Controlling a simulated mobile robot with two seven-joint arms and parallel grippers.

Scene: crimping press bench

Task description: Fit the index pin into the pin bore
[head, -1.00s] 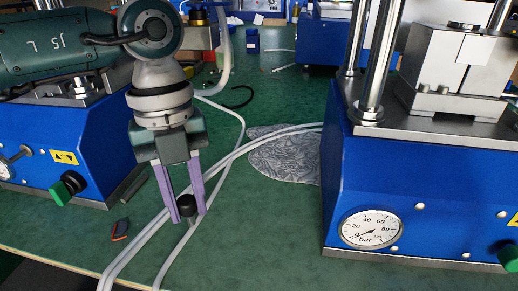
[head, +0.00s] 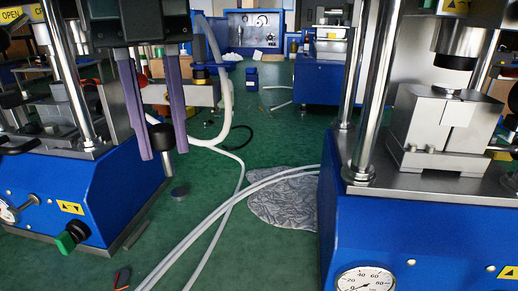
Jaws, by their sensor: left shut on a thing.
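My left gripper (head: 160,152) hangs in the upper left of the head view, with its two purple fingers pointing down. It is shut on the index pin (head: 160,137), whose dark round head shows between the fingertips. The pin is held in the air in front of the left press; its shaft is hard to make out. I cannot make out the pin bore. My right gripper is not in view.
A blue press (head: 85,190) stands at left and another (head: 420,230) at right, with steel columns and a steel block (head: 445,125). Pale hoses (head: 225,208) and a grey patterned cloth (head: 285,205) lie between them.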

